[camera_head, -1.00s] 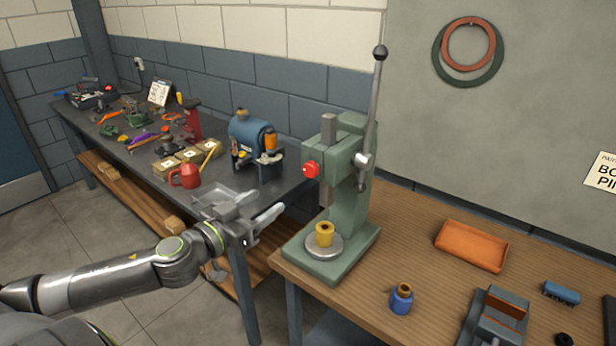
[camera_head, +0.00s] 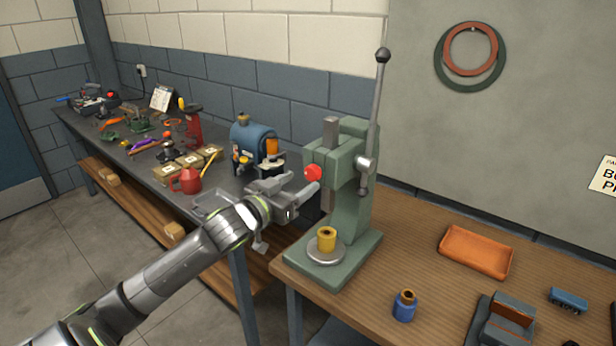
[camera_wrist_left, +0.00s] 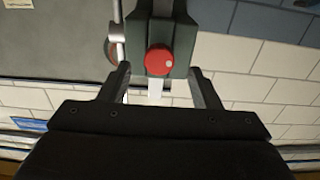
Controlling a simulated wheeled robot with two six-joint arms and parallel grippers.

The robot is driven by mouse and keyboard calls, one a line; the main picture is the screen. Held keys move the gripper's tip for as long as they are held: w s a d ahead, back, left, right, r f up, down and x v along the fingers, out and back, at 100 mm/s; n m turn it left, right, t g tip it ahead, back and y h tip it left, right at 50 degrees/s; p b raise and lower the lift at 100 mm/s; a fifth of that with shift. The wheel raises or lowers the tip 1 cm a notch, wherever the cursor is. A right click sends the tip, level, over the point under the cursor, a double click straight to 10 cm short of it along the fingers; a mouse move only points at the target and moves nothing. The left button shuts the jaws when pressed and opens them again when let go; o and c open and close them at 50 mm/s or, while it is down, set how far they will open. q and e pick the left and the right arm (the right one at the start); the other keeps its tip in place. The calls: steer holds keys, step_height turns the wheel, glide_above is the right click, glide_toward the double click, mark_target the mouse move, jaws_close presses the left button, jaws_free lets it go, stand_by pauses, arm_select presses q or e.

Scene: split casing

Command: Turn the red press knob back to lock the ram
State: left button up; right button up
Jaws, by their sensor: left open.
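The red press knob (camera_head: 313,173) sits on the left side of the green press (camera_head: 345,220), high on its head. In the left wrist view the knob (camera_wrist_left: 159,60) is round and red with a pale dot near its right edge. My left gripper (camera_head: 300,188) is open, just left of and slightly below the knob. In the left wrist view its two fingers stand apart, one on each side below the knob, with nothing between them. The ram (camera_head: 329,132) shows as a grey bar at the top of the press. My right gripper is not in view.
A yellow part (camera_head: 326,239) stands on the press's round plate (camera_head: 326,254). The lever (camera_head: 377,110) rises at the press's right. A blue bottle-like part (camera_head: 404,306), an orange tray (camera_head: 475,252) and a vise (camera_head: 505,322) are on the wooden bench. A blue machine (camera_head: 254,143) stands behind my gripper.

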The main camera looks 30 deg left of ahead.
mark_target(310, 176)
arm_select(q)
steer(key=shift+w+d+p, duration=0.2)
steer(key=shift+w+p, duration=0.1)
steer(key=shift+w, duration=1.85)
steer(key=shift+c, duration=0.7)
steer(key=c, duration=0.8)
steer(key=shift+c, duration=0.2)
